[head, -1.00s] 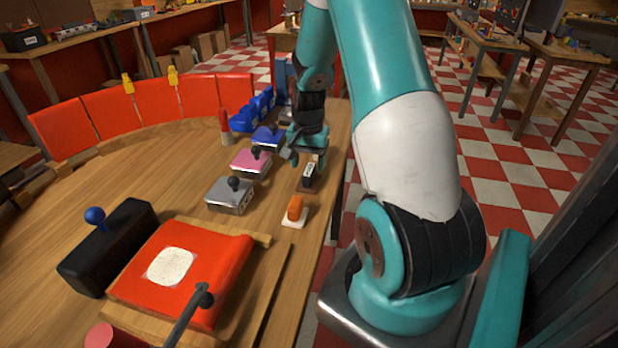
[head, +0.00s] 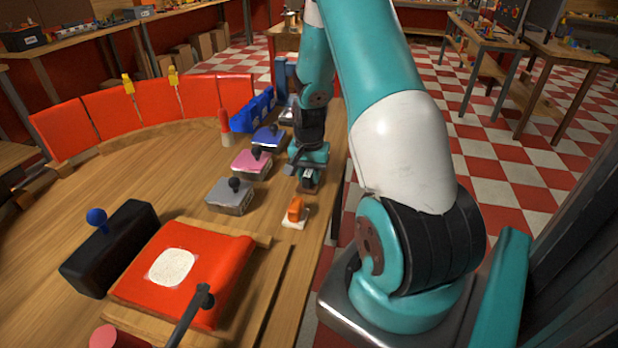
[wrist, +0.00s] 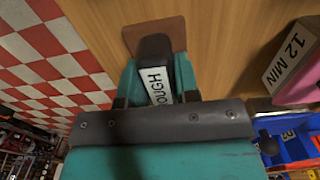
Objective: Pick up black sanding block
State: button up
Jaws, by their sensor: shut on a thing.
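The black sanding block (wrist: 154,46) has a white label ending in "OUGH" and a brown base (wrist: 174,31). In the wrist view it sits between the two teal fingers of my gripper (wrist: 156,80), which is shut on it. In the head view my gripper (head: 308,172) is over the block near the table's right edge and hides most of it. The block's lower part (head: 308,187) shows below the fingers. I cannot tell whether it touches the table.
An orange-handled block (head: 295,210) stands just in front. Grey (head: 229,199), pink (head: 250,165) and blue (head: 268,140) knobbed boxes stand to the left. A box labelled "12 MIN" (wrist: 290,56) is at the right in the wrist view. The table edge is close on the right.

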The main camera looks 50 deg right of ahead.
aim_at(309, 170)
jog(key=shift+r, duration=0.1)
notch_tip(309, 170, up, 20)
jog(key=shift+b, duration=0.4)
